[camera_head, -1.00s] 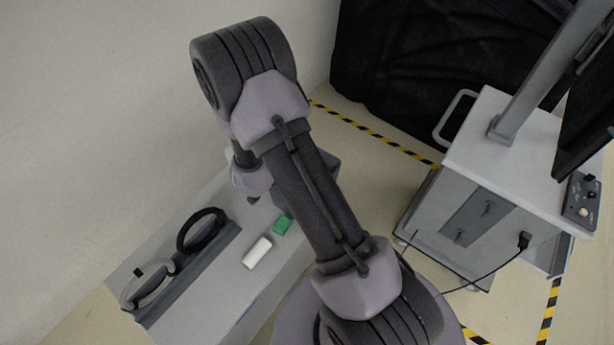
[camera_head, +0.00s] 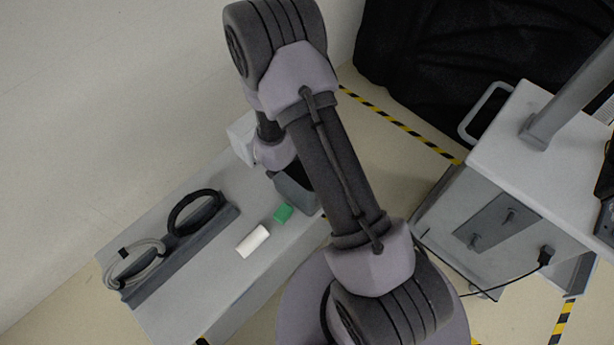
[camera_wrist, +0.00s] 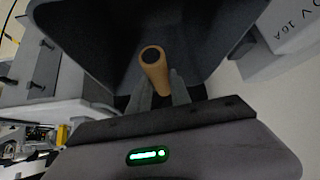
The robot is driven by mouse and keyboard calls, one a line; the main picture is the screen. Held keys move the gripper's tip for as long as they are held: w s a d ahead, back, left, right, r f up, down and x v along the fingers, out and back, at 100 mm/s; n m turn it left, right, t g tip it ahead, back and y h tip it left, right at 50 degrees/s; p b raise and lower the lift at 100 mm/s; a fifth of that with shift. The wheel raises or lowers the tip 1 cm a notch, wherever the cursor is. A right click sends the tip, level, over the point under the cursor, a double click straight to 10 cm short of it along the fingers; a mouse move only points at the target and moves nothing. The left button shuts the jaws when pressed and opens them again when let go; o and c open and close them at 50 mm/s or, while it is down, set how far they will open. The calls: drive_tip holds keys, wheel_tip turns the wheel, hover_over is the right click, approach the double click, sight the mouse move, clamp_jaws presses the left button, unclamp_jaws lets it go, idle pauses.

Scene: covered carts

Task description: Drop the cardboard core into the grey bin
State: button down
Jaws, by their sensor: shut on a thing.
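My gripper (camera_wrist: 160,90) is shut on the cardboard core (camera_wrist: 155,68), a brown tube with a dark hollow end. In the wrist view the core stands up between the two fingers, its open end toward the camera. The grey bin (camera_wrist: 100,40) lies behind it, and the core appears over the bin's open mouth; I cannot tell how deep it is. In the head view the grey bin (camera_head: 298,196) stands at the right end of the bench, partly covered by my arm. The core and fingertips are hidden there.
A grey cart (camera_head: 490,215) stands to the right.

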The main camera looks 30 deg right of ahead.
drive_tip(key=shift+r, duration=0.15)
drive_tip(key=c, duration=1.1)
unclamp_jaws()
drive_tip(key=p+v, duration=0.3)
drive_tip(key=v, duration=1.4)
drive_tip(key=shift+p, duration=0.4)
drive_tip(key=shift+s+a+r, duration=0.1)
drive_tip(key=shift+s+a, duration=0.05)
